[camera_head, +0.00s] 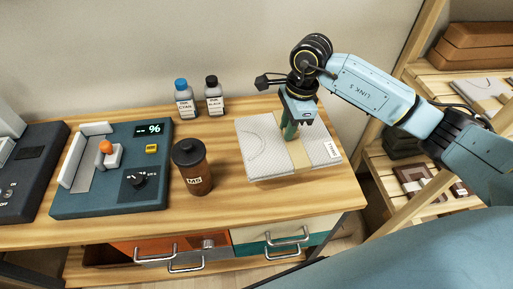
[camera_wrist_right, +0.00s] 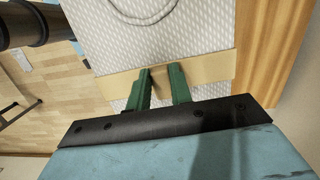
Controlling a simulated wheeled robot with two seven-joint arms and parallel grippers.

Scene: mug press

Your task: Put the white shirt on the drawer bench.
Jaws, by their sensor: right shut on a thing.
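The white shirt (camera_head: 262,150) is a folded, light grey-white packet with a tan paper band around it and a small label at its right end. It is over the right end of the wooden drawer bench (camera_head: 235,208), lying flat; I cannot tell whether it fully touches the top. My right gripper (camera_head: 290,135) comes from above and is shut on the shirt at the band. In the right wrist view the green fingers (camera_wrist_right: 160,78) meet the band, and the shirt (camera_wrist_right: 125,30) fills the upper middle. My left gripper is not in view.
A brown jar (camera_head: 193,172) with a dark lid stands left of the shirt. Two ink bottles, blue-capped (camera_head: 184,100) and black-capped (camera_head: 214,98), stand behind. A wooden shelf (camera_head: 465,85) stands at right.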

